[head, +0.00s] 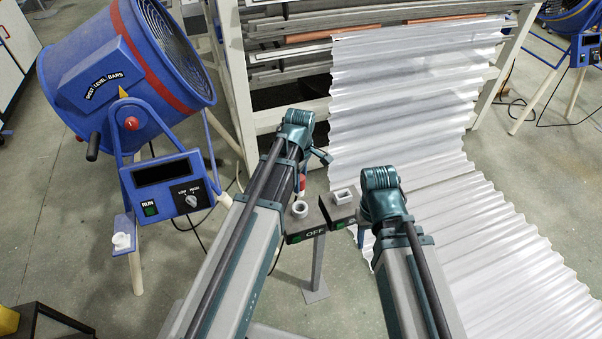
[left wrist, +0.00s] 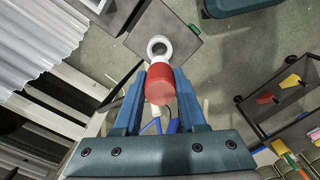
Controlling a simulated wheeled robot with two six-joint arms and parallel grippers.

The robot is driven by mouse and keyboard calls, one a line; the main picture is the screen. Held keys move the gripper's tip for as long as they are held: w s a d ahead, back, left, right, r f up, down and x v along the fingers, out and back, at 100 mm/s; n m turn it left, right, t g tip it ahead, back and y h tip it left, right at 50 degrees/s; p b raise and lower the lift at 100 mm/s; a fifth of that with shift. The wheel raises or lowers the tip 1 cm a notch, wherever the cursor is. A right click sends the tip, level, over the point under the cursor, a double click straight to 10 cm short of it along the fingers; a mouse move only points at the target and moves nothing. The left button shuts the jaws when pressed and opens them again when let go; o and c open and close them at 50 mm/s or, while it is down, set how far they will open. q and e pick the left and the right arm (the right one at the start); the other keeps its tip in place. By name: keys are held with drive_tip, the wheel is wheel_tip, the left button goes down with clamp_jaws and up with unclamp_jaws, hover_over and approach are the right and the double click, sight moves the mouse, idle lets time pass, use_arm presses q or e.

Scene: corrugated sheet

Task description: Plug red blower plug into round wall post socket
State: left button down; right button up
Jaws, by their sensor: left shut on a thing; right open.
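The red plug (left wrist: 158,86) is between the blue fingers of my left gripper (left wrist: 158,78), which is shut on it. In the head view the red plug (head: 301,183) shows just above the round socket (head: 300,209), a light ring on top of the post. In the left wrist view the round socket (left wrist: 159,46) lies just beyond the plug's end, nearly in line with it. I cannot tell whether they touch. My right gripper (head: 362,236) is open and mostly hidden under its own arm, right of the post.
A square socket (head: 343,196) sits beside the round one, with OFF labels on the post (head: 317,262). A blue blower (head: 130,70) with a control box (head: 170,185) stands at left. A corrugated sheet (head: 420,110) hangs from a rack and runs along the floor at right.

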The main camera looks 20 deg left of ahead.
sight(300, 193)
use_arm(q)
drive_tip(key=shift+w, duration=0.1)
wheel_tip(300, 193, down, 6)
drive_tip(key=b, duration=0.6)
drive_tip(key=shift+f+b, duration=2)
idle(1.3)
drive_tip(key=shift+c, duration=2)
unclamp_jaws()
drive_tip(key=shift+r, duration=0.1)
wheel_tip(300, 193, up, 14)
drive_tip(key=p, duration=1.4)
